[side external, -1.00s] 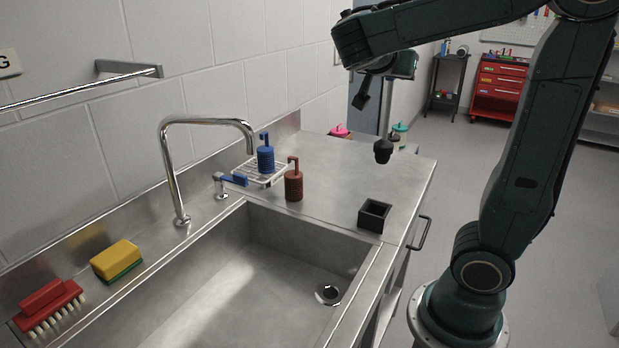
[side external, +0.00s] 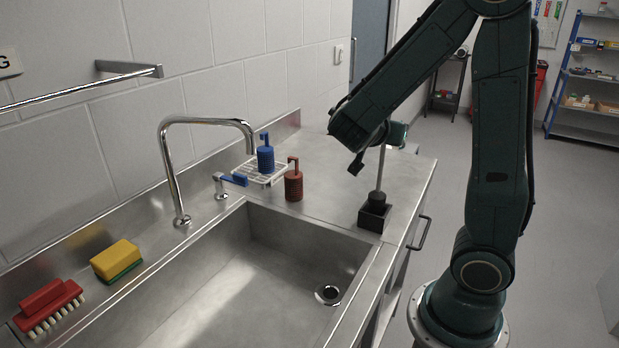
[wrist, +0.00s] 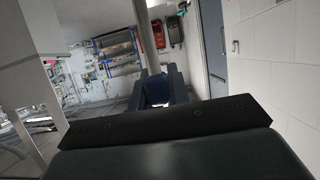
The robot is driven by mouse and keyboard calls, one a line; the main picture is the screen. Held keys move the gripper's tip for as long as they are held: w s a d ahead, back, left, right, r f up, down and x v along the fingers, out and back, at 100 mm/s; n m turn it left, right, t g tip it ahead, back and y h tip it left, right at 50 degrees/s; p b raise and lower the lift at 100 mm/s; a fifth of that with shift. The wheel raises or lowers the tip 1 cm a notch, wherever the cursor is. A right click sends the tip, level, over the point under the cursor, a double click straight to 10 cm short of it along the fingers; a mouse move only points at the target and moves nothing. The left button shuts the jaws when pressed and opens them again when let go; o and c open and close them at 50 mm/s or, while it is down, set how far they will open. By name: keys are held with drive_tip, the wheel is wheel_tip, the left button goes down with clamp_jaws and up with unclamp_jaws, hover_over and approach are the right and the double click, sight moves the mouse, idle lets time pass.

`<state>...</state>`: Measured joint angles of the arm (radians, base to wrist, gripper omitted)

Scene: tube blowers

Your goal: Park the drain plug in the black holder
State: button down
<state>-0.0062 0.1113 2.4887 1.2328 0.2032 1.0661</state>
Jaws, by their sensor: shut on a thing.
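The drain plug (side external: 377,201) has a dark head and a long thin grey rod, which stands nearly upright. Its head is at the mouth of the small square black holder (side external: 372,221) on the steel counter, partly inside the walls. I cannot tell whether it touches the bottom. My gripper (side external: 384,147) is shut on the upper end of the rod, above the holder, and is partly hidden by my arm. The wrist view shows the jaws (wrist: 156,88) with the grey rod (wrist: 145,38) running out from between them.
A red ribbed bottle (side external: 293,183) stands on the counter left of the holder. A blue one (side external: 265,156) is on a wire rack (side external: 257,174) behind it. The chrome faucet (side external: 170,165) arches over the sink (side external: 230,285). A sponge (side external: 116,260) and red brush (side external: 48,306) lie on the left ledge.

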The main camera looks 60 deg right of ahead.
sight(383, 148)
drive_tip(key=shift+f, duration=0.15)
drive_tip(key=shift+f, duration=1.75)
drive_tip(key=c, duration=1.3)
unclamp_jaws()
drive_tip(key=shift+v, duration=6)
